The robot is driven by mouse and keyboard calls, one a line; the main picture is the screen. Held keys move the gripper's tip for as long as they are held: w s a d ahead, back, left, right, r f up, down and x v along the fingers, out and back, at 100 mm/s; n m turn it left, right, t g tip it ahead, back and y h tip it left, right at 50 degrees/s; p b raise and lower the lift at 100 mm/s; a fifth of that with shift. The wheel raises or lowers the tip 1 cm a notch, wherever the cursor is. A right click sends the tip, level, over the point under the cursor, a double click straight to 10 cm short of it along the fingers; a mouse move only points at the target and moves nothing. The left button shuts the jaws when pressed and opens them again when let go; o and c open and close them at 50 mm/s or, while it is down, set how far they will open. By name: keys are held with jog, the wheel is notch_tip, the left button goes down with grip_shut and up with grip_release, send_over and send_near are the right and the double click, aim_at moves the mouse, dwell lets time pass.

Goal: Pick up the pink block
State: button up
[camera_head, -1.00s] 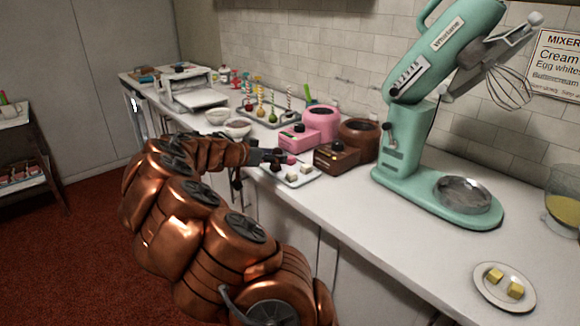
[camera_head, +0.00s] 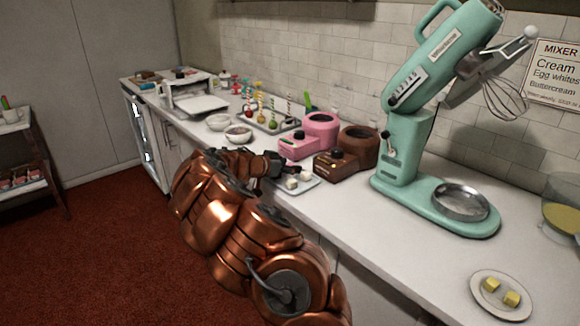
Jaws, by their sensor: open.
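My copper arm reaches over the counter to the small white tray (camera_head: 298,191). My gripper (camera_head: 283,168), small and dark in this view, is open over the tray's back left part. Two pale cubes (camera_head: 292,183) show on the tray in front of the gripper. I cannot make out the pink block now; my gripper and wrist cover that part of the tray. Whether anything lies between the fingers is too small to tell.
A pink warmer (camera_head: 319,131) and a brown warmer (camera_head: 357,145) stand close behind the tray. A mint mixer (camera_head: 405,135) is at right. Bowls (camera_head: 238,134) and a tray of colourful sticks (camera_head: 270,124) are at left.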

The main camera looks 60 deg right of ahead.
jog(key=c, duration=1)
jog(key=shift+r, duration=0.1)
jog(key=shift+d+r, duration=0.1)
jog(key=shift+r, duration=0.15)
jog(key=shift+s+a+r+b, duration=0.1)
jog(key=shift+a+r+b, duration=0.1)
jog(key=shift+r+b, duration=0.35)
jog(key=shift+a+r+b, duration=0.2)
jog(key=shift+r, duration=0.6)
jog(key=s+a+b, duration=0.1)
jog(key=s+a, duration=0.1)
jog(key=a, duration=0.5)
jog(key=s+a+r+b, duration=0.1)
jog(key=s+a+b, duration=0.1)
jog(key=a, duration=0.5)
jog(key=shift+s+r, duration=0.25)
jog(key=shift+s, duration=0.5)
jog(key=shift+a, duration=0.15)
